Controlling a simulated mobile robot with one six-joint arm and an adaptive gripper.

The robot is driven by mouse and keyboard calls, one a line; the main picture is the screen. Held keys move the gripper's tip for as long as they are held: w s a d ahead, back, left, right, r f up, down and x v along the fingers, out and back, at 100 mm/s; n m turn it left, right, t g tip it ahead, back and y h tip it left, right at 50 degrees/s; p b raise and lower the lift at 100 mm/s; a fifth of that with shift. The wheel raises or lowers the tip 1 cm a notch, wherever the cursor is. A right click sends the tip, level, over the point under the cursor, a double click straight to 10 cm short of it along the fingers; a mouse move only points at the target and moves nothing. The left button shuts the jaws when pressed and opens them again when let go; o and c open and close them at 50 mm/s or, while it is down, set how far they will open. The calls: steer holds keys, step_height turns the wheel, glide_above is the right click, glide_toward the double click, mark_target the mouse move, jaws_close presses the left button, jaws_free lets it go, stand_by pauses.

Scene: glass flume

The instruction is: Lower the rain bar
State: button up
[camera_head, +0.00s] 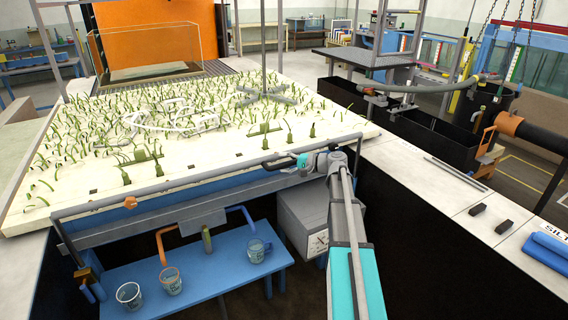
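A long grey bar (205,177), which looks like the rain bar, runs across the front edge of the planted bed (100,200). Its ends bend downward, and an orange fitting (130,202) sits on it left of the middle. My gripper (272,166) is at the bar's right half, close to it or touching it. My arm reaches up to it from the lower right. The fingers are small and partly merged with the bar, so I cannot tell whether they are closed around it.
A blue bench (200,288) below the bed holds several clear beakers (170,281). A grey box (303,220) stands beside it. Black tanks (430,135) stand behind.

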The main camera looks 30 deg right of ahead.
steer(key=shift+r+p, duration=4.35)
steer(key=shift+r, duration=0.35)
steer(key=shift+d, duration=0.1)
steer(key=shift+s, duration=0.1)
steer(key=p+v, duration=0.2)
steer(key=v, duration=1.3)
steer(key=shift+s+d, duration=0.2)
steer(key=shift+d, duration=0.05)
steer(key=shift+c, duration=0.2)
